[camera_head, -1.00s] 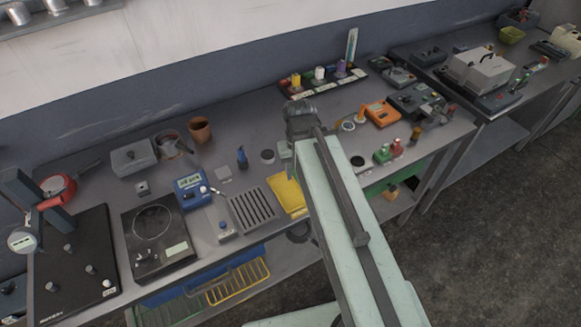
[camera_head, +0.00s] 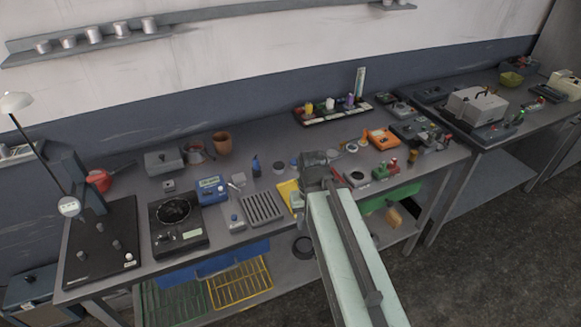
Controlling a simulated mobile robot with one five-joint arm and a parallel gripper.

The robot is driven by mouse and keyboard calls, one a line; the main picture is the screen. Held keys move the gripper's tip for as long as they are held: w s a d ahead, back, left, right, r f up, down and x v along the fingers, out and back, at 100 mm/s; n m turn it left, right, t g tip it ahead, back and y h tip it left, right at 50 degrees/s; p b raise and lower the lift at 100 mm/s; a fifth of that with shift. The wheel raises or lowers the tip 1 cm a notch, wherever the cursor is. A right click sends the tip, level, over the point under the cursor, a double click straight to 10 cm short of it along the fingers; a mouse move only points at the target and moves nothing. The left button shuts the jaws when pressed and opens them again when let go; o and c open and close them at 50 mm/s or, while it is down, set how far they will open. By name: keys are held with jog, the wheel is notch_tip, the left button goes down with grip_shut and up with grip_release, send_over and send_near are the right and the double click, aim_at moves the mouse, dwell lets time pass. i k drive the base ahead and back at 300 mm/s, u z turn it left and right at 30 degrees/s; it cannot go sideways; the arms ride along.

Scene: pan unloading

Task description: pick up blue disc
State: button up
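I cannot make out a blue disc for certain in the head view. A small grey round piece (camera_head: 279,167) lies flat on the workbench, behind my gripper and to its left. A dark round piece (camera_head: 355,176) lies to the right of my gripper. My gripper (camera_head: 315,160) is at the far end of my pale green arm, around the bench's front part, beside a yellow tray (camera_head: 287,192). Its fingers are too small and dark to tell open from shut, and I see nothing clearly held. My arm hides part of the bench front.
The workbench (camera_head: 120,183) is crowded. A black hotplate (camera_head: 190,237), a blue meter (camera_head: 211,191), a slotted grey tray (camera_head: 262,207) and an orange device (camera_head: 382,139) stand on it. A yellow wire rack (camera_head: 240,283) lies below. Open floor (camera_head: 490,255) is at right.

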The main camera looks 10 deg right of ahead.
aim_at(293, 161)
jog(key=u, duration=3.95)
jog(key=k, duration=2.6)
